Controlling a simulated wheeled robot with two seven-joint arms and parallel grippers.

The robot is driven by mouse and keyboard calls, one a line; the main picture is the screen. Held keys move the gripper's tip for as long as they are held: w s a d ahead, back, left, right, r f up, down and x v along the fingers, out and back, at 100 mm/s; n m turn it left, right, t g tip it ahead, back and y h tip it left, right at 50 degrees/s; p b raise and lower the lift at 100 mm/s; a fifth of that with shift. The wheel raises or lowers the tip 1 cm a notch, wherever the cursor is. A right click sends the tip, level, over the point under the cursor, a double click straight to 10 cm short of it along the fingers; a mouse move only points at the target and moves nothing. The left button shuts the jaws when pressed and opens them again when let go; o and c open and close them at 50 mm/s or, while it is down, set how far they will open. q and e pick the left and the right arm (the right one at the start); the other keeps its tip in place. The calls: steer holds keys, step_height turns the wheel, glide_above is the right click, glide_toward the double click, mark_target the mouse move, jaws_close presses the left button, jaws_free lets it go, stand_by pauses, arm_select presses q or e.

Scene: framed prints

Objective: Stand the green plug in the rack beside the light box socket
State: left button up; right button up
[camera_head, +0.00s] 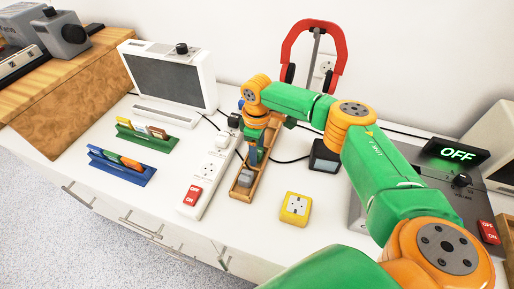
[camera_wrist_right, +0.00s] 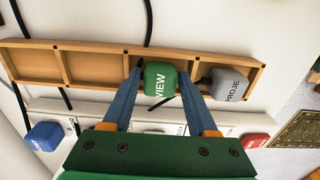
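The long wooden rack (camera_head: 238,192) lies beside the white power strip (camera_head: 209,180) and is split into several compartments, also seen in the right wrist view (camera_wrist_right: 95,68). The green plug (camera_wrist_right: 160,83), marked VIEW, is between the fingertips of my right gripper (camera_wrist_right: 160,78), which look shut on it. It is at a rack compartment; I cannot tell whether it rests on the floor there. A grey plug (camera_wrist_right: 226,85) stands in the compartment beside it. In the head view my right gripper (camera_head: 257,155) points down over the rack. The light box (camera_head: 168,78) stands at the back left. My left gripper is out of view.
A blue plug (camera_wrist_right: 45,135) sits near the strip. A yellow socket box (camera_head: 295,208) stands to the right, and a dark block (camera_head: 324,157) is behind it. Green (camera_head: 146,137) and blue (camera_head: 121,166) card holders are on the left. Black cables cross the counter.

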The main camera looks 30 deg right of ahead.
step_height(320, 180, up, 12)
steer(key=shift+r, duration=0.15)
stand_by(0.3)
